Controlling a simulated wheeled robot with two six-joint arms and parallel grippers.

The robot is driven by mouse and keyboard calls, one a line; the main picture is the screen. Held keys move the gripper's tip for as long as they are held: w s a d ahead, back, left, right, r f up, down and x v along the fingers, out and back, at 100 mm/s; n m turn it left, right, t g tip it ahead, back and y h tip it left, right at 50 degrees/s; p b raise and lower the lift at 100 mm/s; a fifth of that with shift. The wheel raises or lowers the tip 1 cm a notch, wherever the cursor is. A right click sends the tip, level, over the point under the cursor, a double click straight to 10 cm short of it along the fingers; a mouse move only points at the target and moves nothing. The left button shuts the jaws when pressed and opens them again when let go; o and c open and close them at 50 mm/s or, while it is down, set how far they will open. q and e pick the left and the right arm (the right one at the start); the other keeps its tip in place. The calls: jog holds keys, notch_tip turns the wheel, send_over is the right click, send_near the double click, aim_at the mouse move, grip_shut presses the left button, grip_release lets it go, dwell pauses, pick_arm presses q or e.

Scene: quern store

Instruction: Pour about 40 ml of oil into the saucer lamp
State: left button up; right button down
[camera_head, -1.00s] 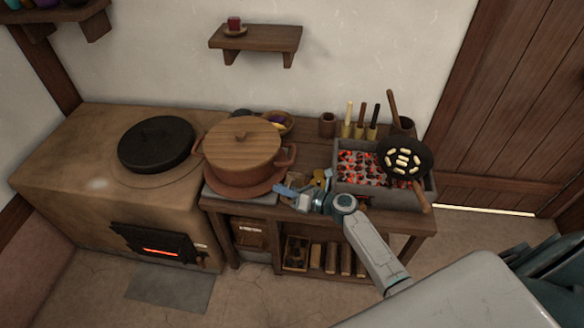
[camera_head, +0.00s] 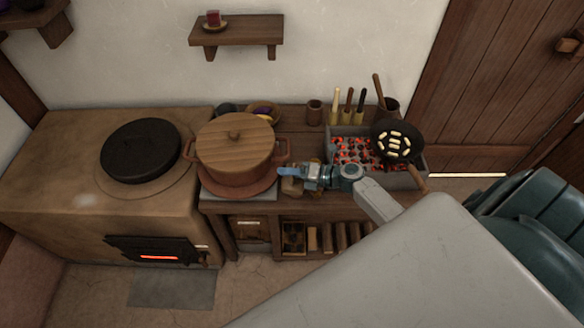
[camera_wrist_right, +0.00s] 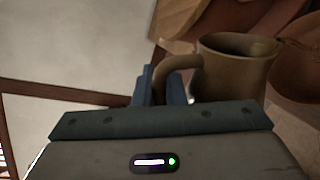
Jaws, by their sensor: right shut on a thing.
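My right gripper (camera_head: 284,172) reaches over the front of the wooden bench, just right of the large lidded pot. In the right wrist view its blue fingers (camera_wrist_right: 163,82) are shut on the handle of a brown mug-like jug (camera_wrist_right: 238,65). The jug looks about upright with its mouth open; I cannot see its contents or any oil. In the head view the jug (camera_head: 292,186) shows only as a small brown shape beneath the fingers. I cannot surely pick out the saucer lamp. My left gripper is not in view.
The lidded pot (camera_head: 237,146) stands left of my right gripper. A trough of glowing coals (camera_head: 421,165) with a pan (camera_head: 400,138) lies to the right. Handled tools and cups stand behind. A wall shelf (camera_head: 237,32) holds a small red thing. A clay stove (camera_head: 65,150) is at left.

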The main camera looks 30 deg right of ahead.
jog(key=shift+s+d+r, duration=0.1)
jog(key=shift+s+d, duration=0.05)
jog(key=shift+s, duration=0.05)
jog(key=shift+w, duration=0.1)
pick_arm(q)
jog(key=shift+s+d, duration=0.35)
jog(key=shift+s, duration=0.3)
pick_arm(e)
jog(key=shift+w, duration=0.1)
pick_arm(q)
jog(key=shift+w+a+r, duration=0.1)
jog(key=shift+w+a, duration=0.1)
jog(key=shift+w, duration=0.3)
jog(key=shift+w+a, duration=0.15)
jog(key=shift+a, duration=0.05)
pick_arm(e)
jog(key=shift+r, duration=0.1)
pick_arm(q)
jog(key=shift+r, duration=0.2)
pick_arm(e)
jog(key=shift+w+r+m, duration=0.1)
jog(key=shift+r+m, duration=0.05)
jog(key=shift+m, duration=0.15)
pick_arm(q)
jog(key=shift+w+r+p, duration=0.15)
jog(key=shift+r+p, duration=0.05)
jog(key=shift+p, duration=0.25)
pick_arm(e)
jog(key=shift+d, duration=0.1)
